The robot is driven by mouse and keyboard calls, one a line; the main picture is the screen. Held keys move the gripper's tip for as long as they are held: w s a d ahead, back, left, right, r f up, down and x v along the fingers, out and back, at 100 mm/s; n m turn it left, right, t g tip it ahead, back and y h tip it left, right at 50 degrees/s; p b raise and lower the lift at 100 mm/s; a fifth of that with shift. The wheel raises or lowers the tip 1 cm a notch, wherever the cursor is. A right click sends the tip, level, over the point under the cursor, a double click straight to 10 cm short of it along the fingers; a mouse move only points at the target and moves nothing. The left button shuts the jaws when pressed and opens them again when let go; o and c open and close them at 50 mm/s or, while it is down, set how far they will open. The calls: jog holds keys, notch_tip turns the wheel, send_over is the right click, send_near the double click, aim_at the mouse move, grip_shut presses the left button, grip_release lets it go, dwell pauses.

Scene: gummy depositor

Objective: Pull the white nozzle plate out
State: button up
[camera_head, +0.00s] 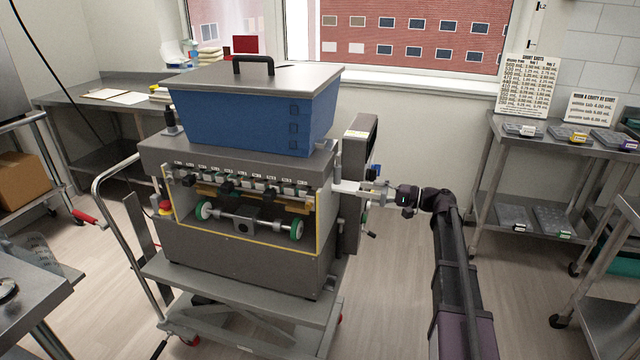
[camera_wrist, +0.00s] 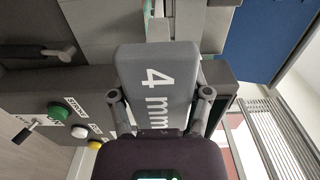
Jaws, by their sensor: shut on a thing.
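The depositor (camera_head: 240,245) is a grey machine with a blue lidded hopper (camera_head: 245,110) on top. A pale plate end (camera_head: 346,187), which looks like the nozzle plate, sticks out of its right side. My gripper (camera_head: 374,191) is at that side, reaching in from the right. In the wrist view, a grey block marked "4 mm" (camera_wrist: 157,75) lies between the two fingers of my gripper (camera_wrist: 160,95), which are shut on it. The block seems to be the plate's outer end. The rest of the plate is hidden inside the machine.
A control panel with green, white and yellow buttons (camera_wrist: 60,111) is close beside my gripper. The depositor stands on a lift cart (camera_head: 245,305). A steel shelf table (camera_head: 505,135) with trays and signs stands at the right. Floor between is clear.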

jog(key=v, duration=1.9)
jog(key=shift+d, duration=0.3)
dwell(4.1)
jog(key=shift+s+d, duration=0.1)
jog(key=shift+v, duration=2.45)
jog(key=shift+r, duration=0.1)
